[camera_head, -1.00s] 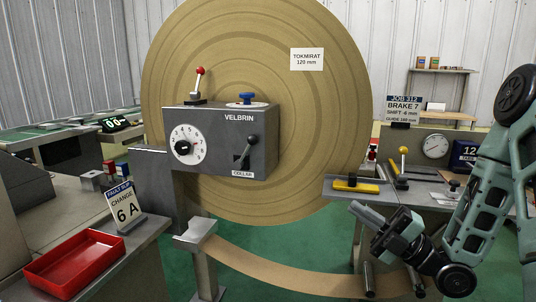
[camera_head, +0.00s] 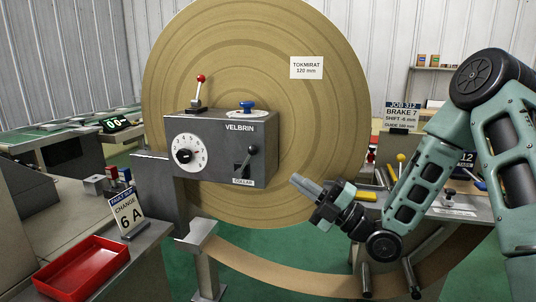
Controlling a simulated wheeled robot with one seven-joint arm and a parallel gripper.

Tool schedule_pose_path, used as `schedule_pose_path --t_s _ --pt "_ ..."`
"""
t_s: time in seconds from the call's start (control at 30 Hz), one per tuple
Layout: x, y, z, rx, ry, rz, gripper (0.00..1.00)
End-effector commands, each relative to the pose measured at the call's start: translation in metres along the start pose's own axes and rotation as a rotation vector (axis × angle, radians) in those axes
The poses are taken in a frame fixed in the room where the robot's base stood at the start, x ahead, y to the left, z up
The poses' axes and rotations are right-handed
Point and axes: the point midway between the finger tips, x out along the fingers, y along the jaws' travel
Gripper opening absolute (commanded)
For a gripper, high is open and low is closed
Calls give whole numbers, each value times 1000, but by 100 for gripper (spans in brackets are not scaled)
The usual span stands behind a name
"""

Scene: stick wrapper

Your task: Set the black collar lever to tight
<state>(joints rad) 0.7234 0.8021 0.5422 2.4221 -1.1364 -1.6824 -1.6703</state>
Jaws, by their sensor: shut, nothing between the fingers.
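The black collar lever (camera_head: 246,161) is on the front of the grey VELBRIN box (camera_head: 218,150), at its lower right, above the COLLAR label (camera_head: 243,182). Its knob end points up and slightly right. Any tight or loose markings are too small to read. My gripper (camera_head: 297,181) is shut and empty. It is to the right of the lever and a little lower in the picture, apart from the box, with its fingers pointing left.
A large brown paper roll (camera_head: 320,120) stands behind the box. A red-knobbed lever (camera_head: 198,92), a blue knob (camera_head: 247,106) and a dial (camera_head: 186,155) are on the box. A brown strip (camera_head: 290,274) curves below. A red tray (camera_head: 80,268) sits at left.

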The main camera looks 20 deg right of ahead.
Motion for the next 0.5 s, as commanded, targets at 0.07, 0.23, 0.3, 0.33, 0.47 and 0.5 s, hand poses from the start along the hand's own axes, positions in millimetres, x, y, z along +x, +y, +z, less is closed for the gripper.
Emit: schedule_pose_path --t_s 0.07,0.23,0.3,0.33,0.47,0.5 --pt "19 3 -1 1 4 2 0" --pt "53 2 -1 2 3 2 0" --pt "65 3 0 1 1 1 0" --pt "70 3 -1 2 2 1 0" --pt "85 1 0 1 0 0 0" --pt "88 1 0 1 0 1 0"
